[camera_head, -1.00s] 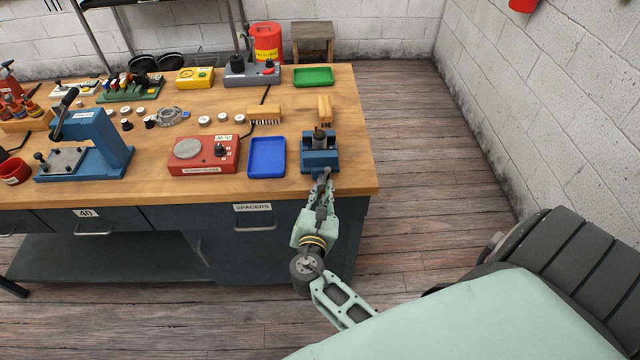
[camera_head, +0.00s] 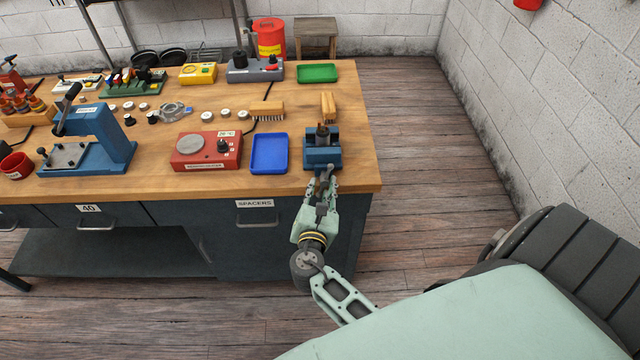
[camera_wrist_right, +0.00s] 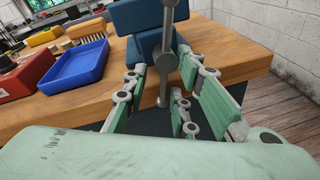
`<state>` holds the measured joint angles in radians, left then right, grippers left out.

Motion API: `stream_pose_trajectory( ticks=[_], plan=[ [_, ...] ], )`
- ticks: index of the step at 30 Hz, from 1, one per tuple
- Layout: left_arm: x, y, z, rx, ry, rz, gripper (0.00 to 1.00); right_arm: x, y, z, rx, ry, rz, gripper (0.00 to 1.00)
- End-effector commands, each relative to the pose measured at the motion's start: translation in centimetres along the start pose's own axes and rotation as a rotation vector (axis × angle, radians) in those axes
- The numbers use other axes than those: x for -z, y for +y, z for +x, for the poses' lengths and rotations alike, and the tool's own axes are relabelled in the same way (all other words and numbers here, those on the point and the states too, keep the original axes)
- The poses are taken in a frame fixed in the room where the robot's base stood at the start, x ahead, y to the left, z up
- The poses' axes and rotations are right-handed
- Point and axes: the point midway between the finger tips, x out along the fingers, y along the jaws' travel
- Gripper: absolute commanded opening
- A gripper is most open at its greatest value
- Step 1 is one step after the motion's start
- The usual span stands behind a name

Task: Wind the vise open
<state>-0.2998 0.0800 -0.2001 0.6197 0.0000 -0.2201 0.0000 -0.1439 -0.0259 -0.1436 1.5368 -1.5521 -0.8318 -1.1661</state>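The blue vise (camera_head: 322,157) stands at the front right corner of the workbench, with a dark upright part (camera_head: 322,135) at its jaws. Whether that part is clamped I cannot tell. In the right wrist view the vise (camera_wrist_right: 140,18) shows its grey screw end (camera_wrist_right: 169,62) and a thin, nearly upright handle bar (camera_wrist_right: 163,92). My right gripper (camera_head: 325,172) is at the front of the vise. Its fingers (camera_wrist_right: 163,75) are apart on either side of the bar, with visible gaps. My left gripper is not in view.
A blue tray (camera_head: 269,168) and a red control box (camera_head: 185,164) stand left of the vise. A wooden brush (camera_head: 328,106) lies behind it. The workbench's right edge (camera_head: 374,150) is close, with open floor (camera_head: 430,150) beyond.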

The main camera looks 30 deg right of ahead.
Motion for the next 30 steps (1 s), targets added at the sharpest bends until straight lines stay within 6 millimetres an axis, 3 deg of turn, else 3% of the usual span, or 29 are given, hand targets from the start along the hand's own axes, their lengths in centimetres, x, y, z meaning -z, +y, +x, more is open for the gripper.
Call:
stream_pose_trajectory(
  ticks=[8, 21, 30],
  plan=[
    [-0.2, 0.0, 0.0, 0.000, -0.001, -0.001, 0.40, 0.2, -0.1, -0.8, 0.002, 0.003, -0.001, 0.25],
    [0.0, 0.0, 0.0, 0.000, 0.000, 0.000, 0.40, 0.1, -0.1, -9.4, 0.002, 0.004, 0.001, 0.25],
    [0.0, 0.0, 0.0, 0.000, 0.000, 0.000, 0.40, 0.1, 0.0, -12.0, 0.001, 0.001, 0.000, 0.25]
  ],
)
